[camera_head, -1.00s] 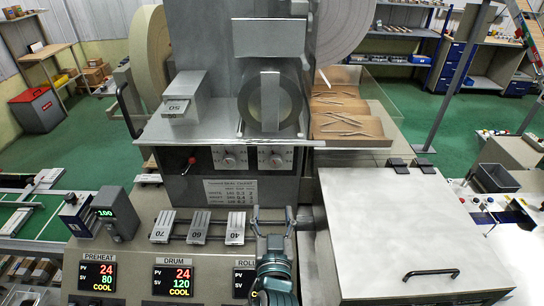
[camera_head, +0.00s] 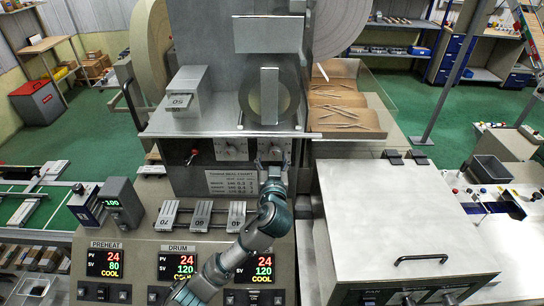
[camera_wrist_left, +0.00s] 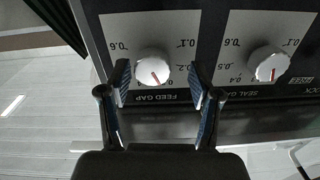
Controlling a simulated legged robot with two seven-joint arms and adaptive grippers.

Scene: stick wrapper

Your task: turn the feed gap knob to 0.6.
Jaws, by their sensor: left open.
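The feed gap knob (camera_wrist_left: 153,66) is a white dial with a red pointer line on a light scale plate. In the left wrist view the scale appears inverted, with 0.6 at the upper left and 0.1 at the upper right. The pointer points down and slightly right, away from 0.6. My left gripper (camera_wrist_left: 158,84) is open, one finger on each side of the knob, with visible gaps. In the head view my left gripper (camera_head: 272,164) is at the right-hand dial plate (camera_head: 275,146) and partly covers it. My right gripper is not in view.
The similar seal gap knob (camera_wrist_left: 272,66) sits close beside, on the right in the wrist view. A metal shelf (camera_head: 220,122) overhangs the dials. A red-tipped lever (camera_head: 193,153) is left of them. Numbered blocks (camera_head: 201,214) and a lidded box (camera_head: 400,225) stand below and right.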

